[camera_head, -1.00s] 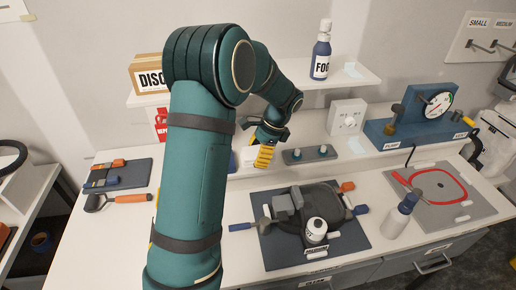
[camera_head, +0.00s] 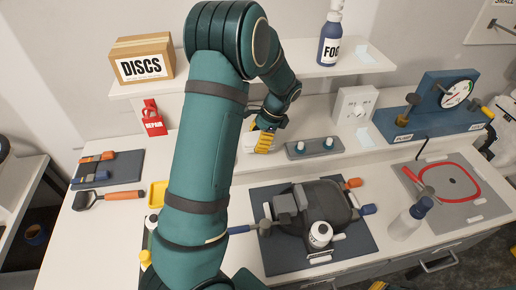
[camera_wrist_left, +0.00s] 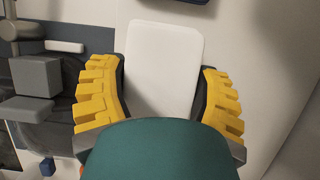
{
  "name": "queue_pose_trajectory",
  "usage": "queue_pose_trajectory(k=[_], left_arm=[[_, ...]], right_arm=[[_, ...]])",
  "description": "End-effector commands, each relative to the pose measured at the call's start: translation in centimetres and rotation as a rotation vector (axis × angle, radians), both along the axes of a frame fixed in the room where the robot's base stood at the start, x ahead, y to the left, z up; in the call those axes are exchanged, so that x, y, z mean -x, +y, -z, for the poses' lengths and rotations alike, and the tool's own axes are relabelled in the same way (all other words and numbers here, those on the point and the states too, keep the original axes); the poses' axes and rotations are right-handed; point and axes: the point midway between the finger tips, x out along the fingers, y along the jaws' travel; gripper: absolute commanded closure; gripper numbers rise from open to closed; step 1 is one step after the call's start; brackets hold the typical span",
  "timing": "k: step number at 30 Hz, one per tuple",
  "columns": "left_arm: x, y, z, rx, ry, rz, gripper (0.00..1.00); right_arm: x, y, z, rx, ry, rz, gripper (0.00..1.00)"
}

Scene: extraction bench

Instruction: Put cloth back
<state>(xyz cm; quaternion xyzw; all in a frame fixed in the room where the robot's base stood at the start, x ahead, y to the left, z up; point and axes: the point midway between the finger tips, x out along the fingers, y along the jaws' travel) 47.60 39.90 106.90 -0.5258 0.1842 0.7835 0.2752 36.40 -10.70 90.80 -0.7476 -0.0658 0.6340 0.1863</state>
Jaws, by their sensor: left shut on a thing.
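My left gripper (camera_head: 264,141) has yellow ribbed fingers and is at the back of the bench, left of a small grey panel. In the left wrist view my gripper (camera_wrist_left: 162,95) has its fingers along both sides of a flat white piece with rounded corners, which looks like the folded cloth (camera_wrist_left: 165,60). The gripper is shut on it with the fingers wide apart. In the head view a bit of white shows beside the fingers; the rest is hidden behind my arm.
A shelf (camera_head: 215,82) above holds a DISCS box (camera_head: 142,61) and a FOG bottle (camera_head: 330,42). A dark mat (camera_head: 272,258) bears a mask. A yellow tray (camera_head: 157,194) is partly behind my arm.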

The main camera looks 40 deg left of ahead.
Motion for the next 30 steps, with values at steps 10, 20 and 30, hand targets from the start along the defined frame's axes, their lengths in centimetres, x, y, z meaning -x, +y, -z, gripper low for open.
queue_pose_trajectory(k=[10, 20, 30], left_arm=[[0.0, 0.0, 3.5, 0.0, 0.002, 0.001, 0.66], [0.0, 0.0, 4.3, 0.0, -0.002, -0.001, 0.66], [0.0, 0.0, 4.5, 0.0, -0.002, -0.001, 0.0]], right_arm=[[0.0, 0.0, 0.0, 0.0, 0.0, 0.0, 1.0], [0.0, 0.0, 0.1, 0.0, 0.0, 0.0, 1.0], [0.0, 0.0, 0.2, 0.0, 0.0, 0.0, 1.0]])
